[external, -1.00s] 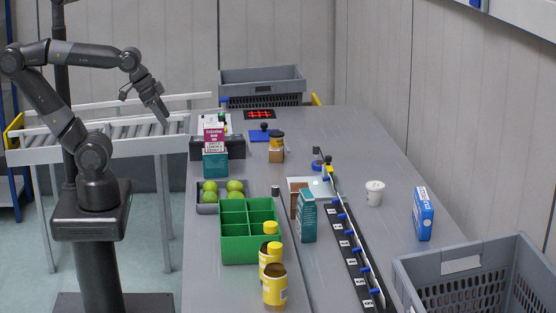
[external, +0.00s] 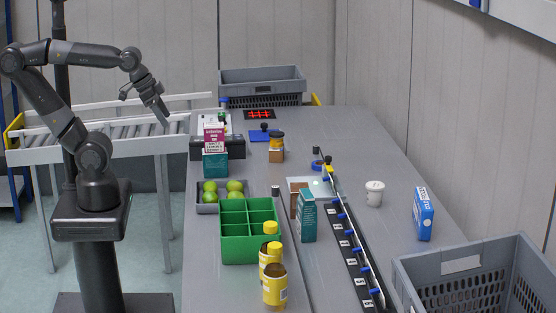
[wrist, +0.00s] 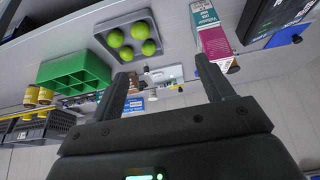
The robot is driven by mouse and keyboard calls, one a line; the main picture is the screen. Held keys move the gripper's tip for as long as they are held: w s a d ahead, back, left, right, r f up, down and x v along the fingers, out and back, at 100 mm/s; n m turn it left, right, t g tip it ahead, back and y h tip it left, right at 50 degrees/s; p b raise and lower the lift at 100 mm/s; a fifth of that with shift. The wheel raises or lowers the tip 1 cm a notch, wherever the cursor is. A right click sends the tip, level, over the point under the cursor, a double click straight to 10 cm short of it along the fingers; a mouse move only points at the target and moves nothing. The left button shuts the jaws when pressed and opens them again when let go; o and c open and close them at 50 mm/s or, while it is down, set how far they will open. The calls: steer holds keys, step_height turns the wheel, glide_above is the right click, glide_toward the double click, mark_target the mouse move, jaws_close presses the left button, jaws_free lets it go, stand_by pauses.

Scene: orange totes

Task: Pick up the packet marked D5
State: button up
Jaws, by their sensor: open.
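I cannot read a D5 mark on any packet. A black strip (external: 353,258) with several small white labels and blue pegs runs along the right part of the table; its labels are too small to read. A teal packet (external: 307,218) stands upright left of the strip, with a brown one (external: 295,203) beside it. A blue and white packet (external: 423,214) stands at the right. A magenta and white packet (external: 214,138) is above a teal box (external: 215,165) at the table's left edge. My gripper (external: 143,103) is open and empty, left of the table; its fingers show in the wrist view (wrist: 164,82).
A white cup (external: 374,194) stands right of the strip. Grey crates stand at the near right (external: 460,264) and far end (external: 262,83). The far right tabletop is clear.

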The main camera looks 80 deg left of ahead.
stand_by(0.5)
steer(key=o, duration=0.4)
steer(key=shift+c, duration=0.2)
